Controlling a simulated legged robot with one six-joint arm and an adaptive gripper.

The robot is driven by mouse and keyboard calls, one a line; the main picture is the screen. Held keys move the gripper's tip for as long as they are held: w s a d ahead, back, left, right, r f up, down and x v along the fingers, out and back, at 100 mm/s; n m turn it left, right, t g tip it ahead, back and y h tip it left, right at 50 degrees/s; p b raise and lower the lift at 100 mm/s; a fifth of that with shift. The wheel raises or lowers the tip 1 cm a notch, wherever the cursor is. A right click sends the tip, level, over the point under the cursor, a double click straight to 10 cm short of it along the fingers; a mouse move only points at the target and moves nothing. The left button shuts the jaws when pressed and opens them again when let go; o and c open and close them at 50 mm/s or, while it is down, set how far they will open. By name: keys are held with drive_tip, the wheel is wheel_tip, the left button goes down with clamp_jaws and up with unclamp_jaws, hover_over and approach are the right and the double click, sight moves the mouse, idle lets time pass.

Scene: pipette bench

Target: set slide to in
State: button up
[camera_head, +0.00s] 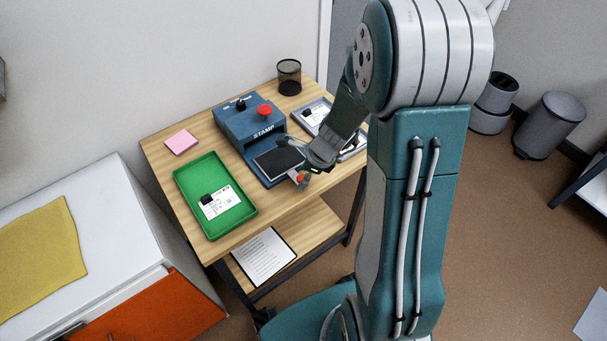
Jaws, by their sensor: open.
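A blue stamping machine (237,128) marked STAMP stands on the wooden table, with a red button (264,110) and a small black knob (241,104) on top. Its slide (277,161), a flat dark plate, sticks out of the front toward the table's near right edge. My gripper (303,178) is at the outer end of the slide, with its fingers partly hidden. I cannot tell whether they touch the slide. No object shows in the gripper.
A green tray (183,178) with a white card stands left of the machine. A grey tray (304,106) with a card is behind my arm. A pink notepad (181,142) and a black mesh cup (289,76) are at the back. A clipboard (263,257) lies on the lower shelf.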

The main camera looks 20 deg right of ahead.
sight(274, 155)
drive_tip(key=shift+f, duration=0.1)
clamp_jaws()
drive_tip(key=w+a, duration=0.1)
drive_tip(key=w, duration=0.2)
drive_tip(key=w+a, duration=0.1)
drive_tip(key=w, duration=0.3)
drive_tip(key=w+a, duration=0.1)
drive_tip(key=w, duration=0.3)
drive_tip(key=shift+c, duration=0.5)
unclamp_jaws()
drive_tip(key=shift+w, duration=0.1)
drive_tip(key=shift+o, duration=0.5)
drive_tip(key=shift+w, duration=0.1)
